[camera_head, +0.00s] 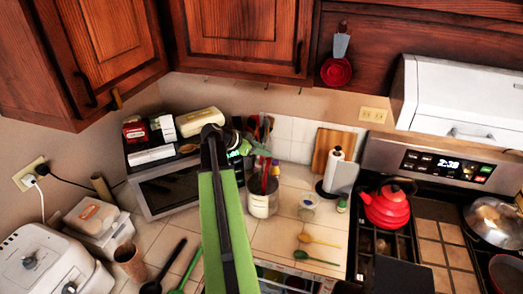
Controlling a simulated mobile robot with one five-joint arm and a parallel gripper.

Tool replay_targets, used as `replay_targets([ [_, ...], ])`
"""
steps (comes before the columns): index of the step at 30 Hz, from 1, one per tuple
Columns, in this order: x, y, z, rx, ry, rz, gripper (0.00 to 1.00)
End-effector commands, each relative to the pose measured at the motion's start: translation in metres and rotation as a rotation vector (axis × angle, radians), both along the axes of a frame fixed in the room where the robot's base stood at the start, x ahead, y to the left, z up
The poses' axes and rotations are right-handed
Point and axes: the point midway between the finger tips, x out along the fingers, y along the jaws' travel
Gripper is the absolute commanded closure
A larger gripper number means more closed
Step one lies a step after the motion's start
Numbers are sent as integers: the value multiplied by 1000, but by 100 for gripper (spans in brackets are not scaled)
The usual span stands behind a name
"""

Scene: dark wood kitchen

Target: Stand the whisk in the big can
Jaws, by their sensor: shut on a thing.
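The big can (262,204) is a pale, round container on the tiled counter, below and slightly right of my gripper. My green arm reaches up from the bottom of the view and bends right at its dark end joint. My gripper (244,142) is small and partly hidden there, in front of the dark oven's right end. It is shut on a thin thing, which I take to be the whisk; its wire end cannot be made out. Slim red and dark handles show beside the gripper and above the can's mouth. I cannot tell whether any touches the can.
A dark toaster oven (168,190) with boxes on top stands left of the can. A paper towel holder (335,172), a small jar (308,206) and a red kettle (388,207) are to the right.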

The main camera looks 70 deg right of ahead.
Motion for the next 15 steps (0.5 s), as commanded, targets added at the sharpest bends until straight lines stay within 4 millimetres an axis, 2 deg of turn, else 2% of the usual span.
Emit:
replay_targets([
  [1,0,0,-10,0,0,0,100],
  [15,4,4,-53,0,0,1,100],
])
